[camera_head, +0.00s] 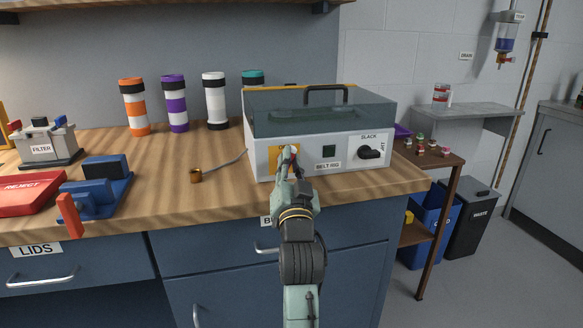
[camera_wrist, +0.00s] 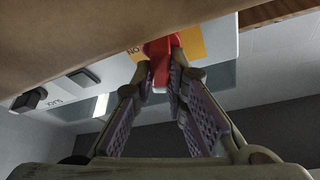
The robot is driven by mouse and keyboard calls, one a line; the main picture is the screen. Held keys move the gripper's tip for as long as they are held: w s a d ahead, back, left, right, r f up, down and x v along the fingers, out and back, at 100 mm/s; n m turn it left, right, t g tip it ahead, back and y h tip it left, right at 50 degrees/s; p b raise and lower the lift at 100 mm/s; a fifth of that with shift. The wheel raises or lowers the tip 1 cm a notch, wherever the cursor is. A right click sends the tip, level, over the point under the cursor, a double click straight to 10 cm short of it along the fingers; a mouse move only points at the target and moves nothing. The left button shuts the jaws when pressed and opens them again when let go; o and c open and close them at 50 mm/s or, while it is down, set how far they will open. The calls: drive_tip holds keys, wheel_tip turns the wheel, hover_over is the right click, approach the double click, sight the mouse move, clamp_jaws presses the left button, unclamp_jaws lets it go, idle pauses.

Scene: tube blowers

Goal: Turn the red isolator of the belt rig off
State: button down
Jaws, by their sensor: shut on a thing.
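The belt rig (camera_head: 330,144) is a pale box with a clear cover and black handle, standing on the wooden bench. A yellow plate (camera_head: 274,160) is on the left of its front panel; it also shows in the wrist view (camera_wrist: 192,42). The red isolator (camera_wrist: 160,48) sits on this plate. In the head view my gripper mostly hides it. My gripper (camera_head: 288,156) is at the panel, its fingertips shut on the red isolator in the wrist view (camera_wrist: 161,70). The isolator's exact angle is hard to tell.
A brass-coloured weight (camera_head: 196,175) on a cord lies left of the rig. Several banded cylinders stand behind. A blue fixture (camera_head: 98,190) with a red lever stands left.

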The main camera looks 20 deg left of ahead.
drive_tip(key=n+y+b, duration=0.1)
drive_tip(key=n, duration=0.2)
drive_tip(key=n+g+y+b, duration=0.1)
drive_tip(key=n+y, duration=0.1)
drive_tip(key=n, duration=0.1)
drive_tip(key=shift+s+a+n+b, duration=0.1)
drive_tip(key=shift+a+n+b, duration=0.05)
drive_tip(key=shift+n+b, duration=0.25)
drive_tip(key=shift+r, duration=0.15)
drive_tip(key=c, duration=1.6)
unclamp_jaws()
drive_tip(key=v, duration=1.2)
